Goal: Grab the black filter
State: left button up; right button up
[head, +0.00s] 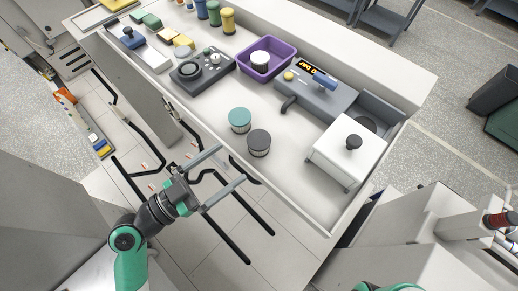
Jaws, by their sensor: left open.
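The black filter (258,143) is a short round piece with a dark top, standing upright on the white table near its front edge. A similar teal-topped filter (240,120) stands just behind it to the left. My left gripper (231,165) is open and empty, in front of the table edge, with its two long fingers pointing toward the black filter. It is apart from the filter, to its lower left in the picture. Only a green part of my right arm shows at the bottom edge; its gripper is out of view.
A white box with a black knob (345,152) stands right of the filters. A purple bin (267,60) holding a white-sided, dark-topped piece, a grey device with a display (317,90) and a dark dial unit (202,70) stand farther back. The table left of the filters is clear.

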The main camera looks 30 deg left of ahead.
aim_at(253, 144)
pick_arm(q)
notch_tip(253, 144, down, 4)
jog(key=s+a+n+y, duration=0.1)
jog(key=a+n, duration=0.1)
jog(key=shift+m, duration=0.3)
jog(key=b+x, duration=0.1)
jog(key=x, duration=0.1)
jog(key=b+x, duration=0.3)
jog(key=shift+w+r, duration=0.3)
jog(key=shift+r, duration=0.05)
jog(key=shift+w+d+f, duration=0.1)
jog(key=shift+w+d, duration=0.1)
jog(key=shift+w, duration=0.1)
jog(key=p+x, duration=0.1)
jog(key=x, duration=0.3)
jog(key=shift+w+d+p, duration=0.15)
jog(key=shift+d+p, duration=0.05)
jog(key=shift+p, duration=0.15)
jog(key=shift+w+d+f, duration=0.1)
jog(key=shift+w+d, duration=0.05)
jog(key=shift+w, duration=0.25)
jog(key=c, duration=1.3)
